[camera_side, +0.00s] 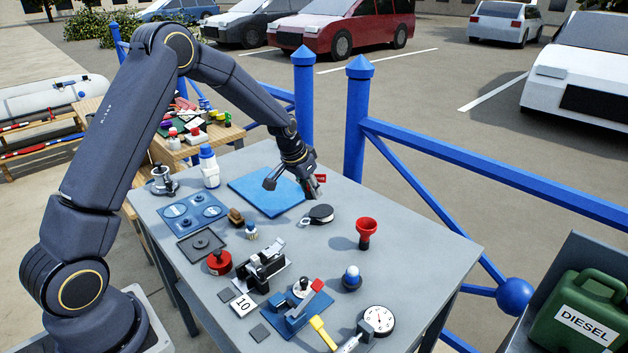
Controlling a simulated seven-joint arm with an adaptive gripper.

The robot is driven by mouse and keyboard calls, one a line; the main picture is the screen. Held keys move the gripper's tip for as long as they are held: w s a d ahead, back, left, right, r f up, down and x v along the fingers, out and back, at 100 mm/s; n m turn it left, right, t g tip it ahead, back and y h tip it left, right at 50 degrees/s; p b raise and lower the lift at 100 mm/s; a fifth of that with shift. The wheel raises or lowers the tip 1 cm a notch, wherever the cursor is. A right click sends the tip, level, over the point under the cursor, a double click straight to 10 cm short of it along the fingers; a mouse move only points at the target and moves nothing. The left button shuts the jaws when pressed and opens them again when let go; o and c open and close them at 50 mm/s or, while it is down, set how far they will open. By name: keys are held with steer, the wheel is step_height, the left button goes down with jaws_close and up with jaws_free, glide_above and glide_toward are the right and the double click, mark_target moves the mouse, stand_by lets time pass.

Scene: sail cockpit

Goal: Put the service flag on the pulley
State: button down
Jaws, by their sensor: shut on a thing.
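My gripper (308,192) is low over the back right part of the grey table, at the right edge of the blue mat. It is shut on a small red piece with a pale mark, which looks like the service flag (321,178) and sticks out to the right of the fingers. The rest of the flag is hidden by the gripper. A black rounded block with a pale edge, which looks like the pulley (320,214), lies on the table just in front of and slightly right of my gripper. I cannot tell the height gap between them.
The blue mat (262,196) lies left of the gripper. A red funnel-like cup (366,230) stands to the right. A clamp-like device (262,264), blue-based lever device (296,312) and dial (379,319) stand nearer. A blue railing (356,120) runs behind the table.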

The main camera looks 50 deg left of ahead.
mark_target(319, 209)
steer(key=w+f, duration=0.2)
steer(key=f, duration=0.1)
steer(key=shift+w+a, duration=0.2)
steer(key=shift+w, duration=0.1)
steer(key=shift+f, duration=1.45)
steer(key=shift+f, duration=0.2)
steer(key=c, duration=0.9)
jaws_free()
steer(key=shift+o, duration=0.2)
